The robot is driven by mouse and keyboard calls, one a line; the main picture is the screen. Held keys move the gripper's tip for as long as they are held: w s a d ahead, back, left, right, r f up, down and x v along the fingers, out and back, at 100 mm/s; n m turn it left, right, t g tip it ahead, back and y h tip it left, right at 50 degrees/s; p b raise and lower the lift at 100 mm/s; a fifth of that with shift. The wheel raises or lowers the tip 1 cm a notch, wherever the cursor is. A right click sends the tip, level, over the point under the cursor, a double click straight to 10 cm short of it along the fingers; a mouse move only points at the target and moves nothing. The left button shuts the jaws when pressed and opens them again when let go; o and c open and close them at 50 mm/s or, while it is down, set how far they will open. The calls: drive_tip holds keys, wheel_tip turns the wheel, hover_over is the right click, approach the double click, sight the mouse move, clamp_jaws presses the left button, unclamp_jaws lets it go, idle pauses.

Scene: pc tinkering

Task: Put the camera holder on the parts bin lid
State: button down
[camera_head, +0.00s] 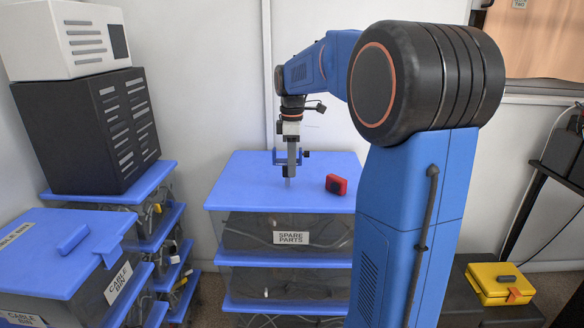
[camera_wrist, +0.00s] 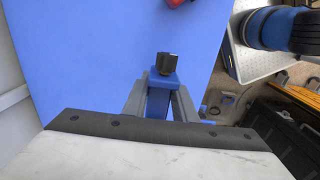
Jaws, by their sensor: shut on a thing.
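My gripper (camera_head: 291,170) points straight down over the blue parts bin lid (camera_head: 235,190), on top of the bin labelled "SPARE PARTS". It is shut on the camera holder (camera_head: 276,157), a blue bracket with a black knob on its right side. In the wrist view, the holder (camera_wrist: 158,92) sits between the two grey fingers of my gripper (camera_wrist: 160,100), its knob pointing away. The lid (camera_wrist: 80,60) fills much of that view. Part of the holder is hidden by the fingers, and I cannot tell whether it touches the lid.
A red object (camera_head: 336,184) lies on the lid, right of my gripper. Left are a cable bin with a blue lid (camera_head: 60,245) and a black case (camera_head: 90,130) with a white box (camera_head: 65,40) on it. A yellow case (camera_head: 500,283) is at lower right. The lid's left part is clear.

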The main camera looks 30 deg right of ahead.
drive_tip(key=shift+f, duration=0.4)
drive_tip(key=shift+f, duration=0.1)
drive_tip(key=c, duration=1.4)
unclamp_jaws()
drive_tip(key=shift+c, duration=0.2)
wheel_tip(320, 180, up, 12)
drive_tip(key=s+a+f+m+t, duration=0.1)
drive_tip(key=s+a+f+m, duration=0.2)
drive_tip(key=s, duration=0.7)
drive_tip(key=s+a+f+m+t, duration=0.2)
drive_tip(key=s+a+f+m, duration=0.2)
drive_tip(key=s+a+f, duration=0.3)
drive_tip(key=s+a+f+m+t, duration=0.1)
drive_tip(key=s+a+f+m, duration=0.3)
drive_tip(key=s+f, duration=0.6)
drive_tip(key=s+a, duration=0.1)
drive_tip(key=s, duration=0.1)
drive_tip(key=shift+s+a+f+t, duration=0.25)
drive_tip(key=shift+s+t, duration=0.15)
